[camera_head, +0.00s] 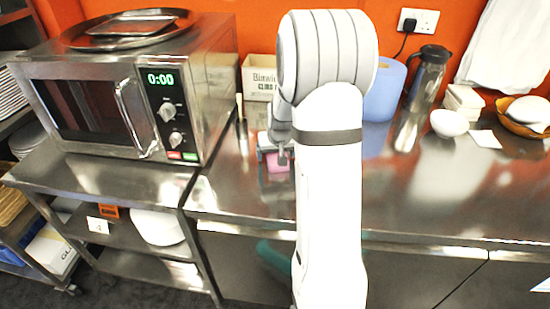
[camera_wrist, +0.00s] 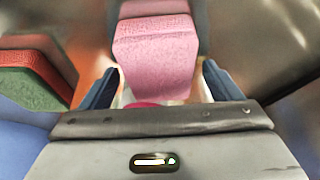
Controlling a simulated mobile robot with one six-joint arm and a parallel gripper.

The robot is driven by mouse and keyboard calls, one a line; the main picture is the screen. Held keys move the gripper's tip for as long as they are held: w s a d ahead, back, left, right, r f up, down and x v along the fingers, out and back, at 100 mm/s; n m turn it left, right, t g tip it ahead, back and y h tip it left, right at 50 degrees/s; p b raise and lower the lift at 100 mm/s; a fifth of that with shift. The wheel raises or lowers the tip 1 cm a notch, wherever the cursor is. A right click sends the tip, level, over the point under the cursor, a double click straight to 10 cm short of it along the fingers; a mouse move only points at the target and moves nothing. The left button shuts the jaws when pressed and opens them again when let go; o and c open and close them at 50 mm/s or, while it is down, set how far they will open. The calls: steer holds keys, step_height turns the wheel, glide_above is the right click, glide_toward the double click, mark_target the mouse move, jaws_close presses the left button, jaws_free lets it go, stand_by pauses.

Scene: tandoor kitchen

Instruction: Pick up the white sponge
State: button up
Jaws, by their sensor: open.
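My gripper (camera_wrist: 160,85) is open, with one dark blue finger on each side of a pink sponge-like block (camera_wrist: 155,55). A gap shows between each finger and the block. The pink block also shows in the head view (camera_head: 277,163), low beside my arm on the steel counter. I cannot pick out a white sponge with certainty. Pale patches show beside the pink block's lower edge in the wrist view, but I cannot tell what they are. In the head view my arm hides most of the gripper and part of the counter.
A red and green block (camera_wrist: 40,65) lies close left of the gripper. A microwave (camera_head: 130,90) stands left on the counter (camera_head: 235,195). A cardboard box (camera_head: 259,85), a blue roll (camera_head: 384,92), a jug (camera_head: 425,80) and a white bowl (camera_head: 449,123) stand behind or right.

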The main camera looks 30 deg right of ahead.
steer(key=shift+f+b, duration=0.25)
steer(key=shift+b, duration=0.1)
stand_by(0.3)
steer(key=shift+c, duration=0.6)
steer(key=c, duration=1)
steer(key=shift+r, duration=0.15)
